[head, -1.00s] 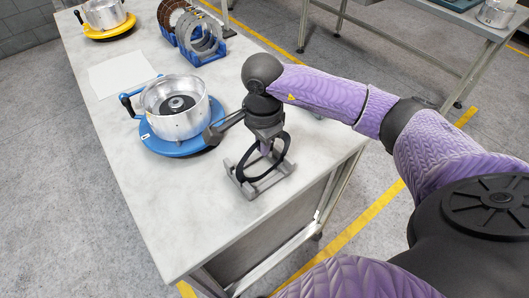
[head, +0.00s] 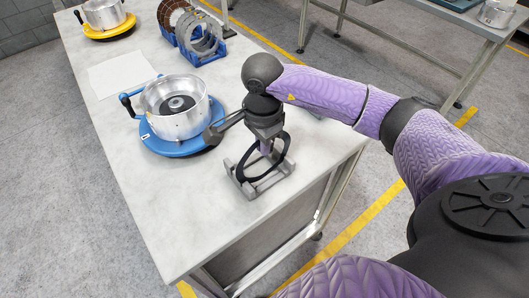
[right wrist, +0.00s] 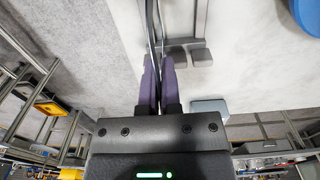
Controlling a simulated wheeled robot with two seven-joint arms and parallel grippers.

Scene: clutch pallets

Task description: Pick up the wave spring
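The wave spring (head: 286,150) is a thin black ring standing upright in a grey cradle (head: 249,190) near the table's front right edge. My right gripper (head: 267,150) points down at the ring from above. In the right wrist view, the two purple fingers of the right gripper (right wrist: 158,62) are close together, one on each side of the ring's thin edge, shut on it. The wave spring (right wrist: 153,25) shows there nearly edge-on. Its lower part is still down in the cradle. My left gripper is out of view.
A silver drum (head: 176,107) on a blue round base (head: 175,148) with a handle stands just left of my right gripper. Blue racks of rings (head: 205,58), a white sheet (head: 121,74) and a yellow-based drum (head: 109,34) are farther back. The table's front left is bare.

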